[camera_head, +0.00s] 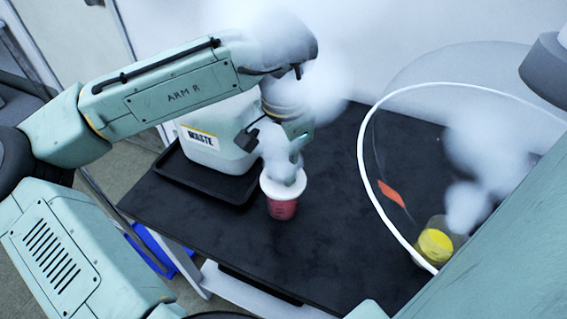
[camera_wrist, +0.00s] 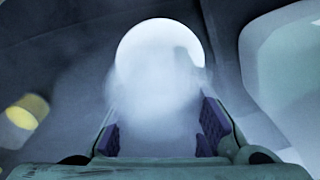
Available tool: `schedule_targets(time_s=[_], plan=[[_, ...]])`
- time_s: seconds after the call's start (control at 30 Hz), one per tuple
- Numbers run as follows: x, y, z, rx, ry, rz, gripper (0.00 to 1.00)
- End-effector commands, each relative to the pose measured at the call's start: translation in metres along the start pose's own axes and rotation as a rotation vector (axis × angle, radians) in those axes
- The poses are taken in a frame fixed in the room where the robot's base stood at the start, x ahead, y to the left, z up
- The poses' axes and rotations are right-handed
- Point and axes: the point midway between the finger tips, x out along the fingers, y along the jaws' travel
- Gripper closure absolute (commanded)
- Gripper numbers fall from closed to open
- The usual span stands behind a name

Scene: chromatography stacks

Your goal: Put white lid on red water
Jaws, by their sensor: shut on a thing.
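A small cup of red liquid (camera_head: 281,209) stands upright on the black table. A white lid (camera_head: 269,188) sits at the cup's top, under my gripper (camera_head: 285,172); whether it is fully seated I cannot tell. In the wrist view the lid is a bright white disc (camera_wrist: 160,45) beyond my fingers, partly hidden by white vapour. My gripper (camera_wrist: 160,140) is shut on the lid, though the vapour blurs the contact.
A white waste container (camera_head: 215,145) stands in a black tray (camera_head: 190,180) beside the cup. A yellow-topped container (camera_head: 436,246) is at the right, near a white tube (camera_head: 362,150) and an orange tag (camera_head: 391,194). White vapour covers parts of the view. The middle of the black table (camera_head: 335,230) is clear.

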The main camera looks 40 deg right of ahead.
Motion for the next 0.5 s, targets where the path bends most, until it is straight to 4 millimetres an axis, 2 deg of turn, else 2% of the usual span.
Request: schedule_targets(time_s=[0.17,0.2,0.5], plan=[[0.0002,0.0,0.0,0.0,0.0,0.0,1.0],[0.0002,0.0,0.0,0.0,0.0,0.0,0.8],[0.0001,0.0,0.0,0.0,0.0,0.0,0.6]])
